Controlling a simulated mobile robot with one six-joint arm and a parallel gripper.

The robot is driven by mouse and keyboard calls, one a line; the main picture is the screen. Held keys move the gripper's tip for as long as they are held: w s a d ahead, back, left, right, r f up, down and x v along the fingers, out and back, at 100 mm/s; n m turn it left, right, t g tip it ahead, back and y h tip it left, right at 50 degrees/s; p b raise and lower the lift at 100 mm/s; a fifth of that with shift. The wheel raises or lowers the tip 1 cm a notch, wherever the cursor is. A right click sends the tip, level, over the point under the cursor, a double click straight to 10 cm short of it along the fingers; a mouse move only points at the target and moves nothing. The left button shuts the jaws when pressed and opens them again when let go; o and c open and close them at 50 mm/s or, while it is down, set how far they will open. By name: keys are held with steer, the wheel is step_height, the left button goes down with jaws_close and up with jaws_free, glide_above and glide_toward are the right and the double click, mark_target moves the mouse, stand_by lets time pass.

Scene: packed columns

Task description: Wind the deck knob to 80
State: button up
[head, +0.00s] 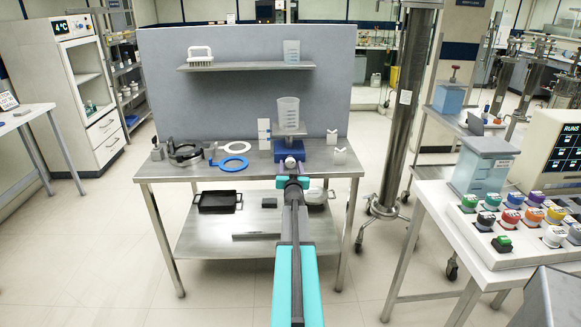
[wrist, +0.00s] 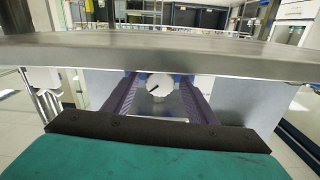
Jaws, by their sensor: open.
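The deck unit is a blue block (head: 308,150) at the front of the steel table, with a clear beaker (head: 288,112) above it. Its deck knob shows in the wrist view as a round white dial (wrist: 163,87) with a short black pointer mark slanting toward the lower left; no scale numbers can be read. My gripper (wrist: 160,80) is open, its two purple fingers either side of the knob with a narrow gap showing on each side. In the head view my gripper (head: 291,170) is at the table's front edge before the blue block, and hides much of the knob.
A grey panel (head: 160,90) with a shelf rises behind. A button console (head: 520,220) stands to the right.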

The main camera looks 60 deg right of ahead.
steer(key=b+v, duration=0.1)
steer(key=v, duration=1.1)
steer(key=shift+s+a+b, duration=0.15)
steer(key=shift+a+b, duration=0.2)
steer(key=shift+b, duration=0.05)
stand_by(0.6)
